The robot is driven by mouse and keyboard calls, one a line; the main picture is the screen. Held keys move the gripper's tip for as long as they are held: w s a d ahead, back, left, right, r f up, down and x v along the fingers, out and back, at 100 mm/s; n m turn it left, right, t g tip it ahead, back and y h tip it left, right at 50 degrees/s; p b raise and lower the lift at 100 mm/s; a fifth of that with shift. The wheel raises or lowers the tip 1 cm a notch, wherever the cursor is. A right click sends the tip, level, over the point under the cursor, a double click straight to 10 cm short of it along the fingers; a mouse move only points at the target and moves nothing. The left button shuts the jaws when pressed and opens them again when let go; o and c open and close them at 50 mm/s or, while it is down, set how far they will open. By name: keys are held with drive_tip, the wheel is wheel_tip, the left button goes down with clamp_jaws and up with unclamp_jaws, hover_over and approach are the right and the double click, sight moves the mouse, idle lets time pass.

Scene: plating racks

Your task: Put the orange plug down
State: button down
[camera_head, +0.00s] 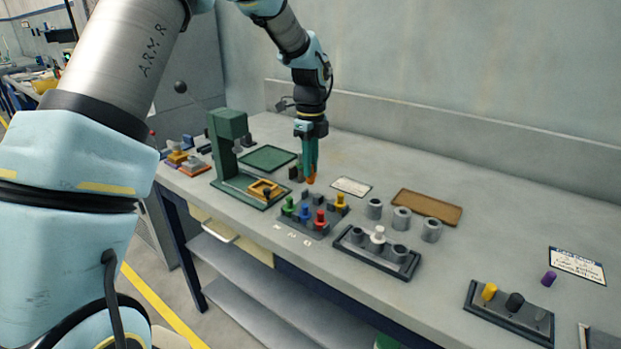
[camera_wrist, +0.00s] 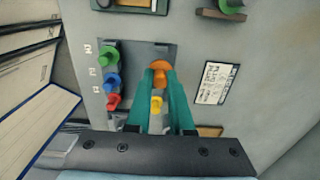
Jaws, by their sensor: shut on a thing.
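The orange plug (camera_head: 311,181) is between the fingertips of my gripper (camera_head: 309,166), which points down above the bench. The plug also shows in the wrist view (camera_wrist: 160,67), at the tips of the green fingers (camera_wrist: 160,75). My gripper is shut on it. Below is a dark rack (camera_head: 316,232) with a green plug (camera_head: 288,203), a blue plug (camera_head: 304,213), a red plug (camera_head: 320,217) and a yellow plug (camera_head: 340,200). In the wrist view the orange plug overlaps the rack's far right corner. My fingers hide part of the rack.
A green press (camera_head: 224,150) stands left of the rack, with a green tray (camera_head: 268,158) behind. A white card (camera_head: 351,186), several grey cylinders (camera_head: 402,218) and a brown tray (camera_head: 427,206) are to the right. A second dark rack (camera_head: 377,260) sits nearer the front edge.

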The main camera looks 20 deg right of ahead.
sight(311, 183)
wheel_tip(311, 183, down, 4)
drive_tip(key=shift+r+p, duration=0.2)
drive_tip(key=shift+p, duration=0.4)
drive_tip(key=shift+f, duration=0.35)
drive_tip(key=shift+f, duration=0.5)
drive_tip(key=c, duration=0.8)
unclamp_jaws()
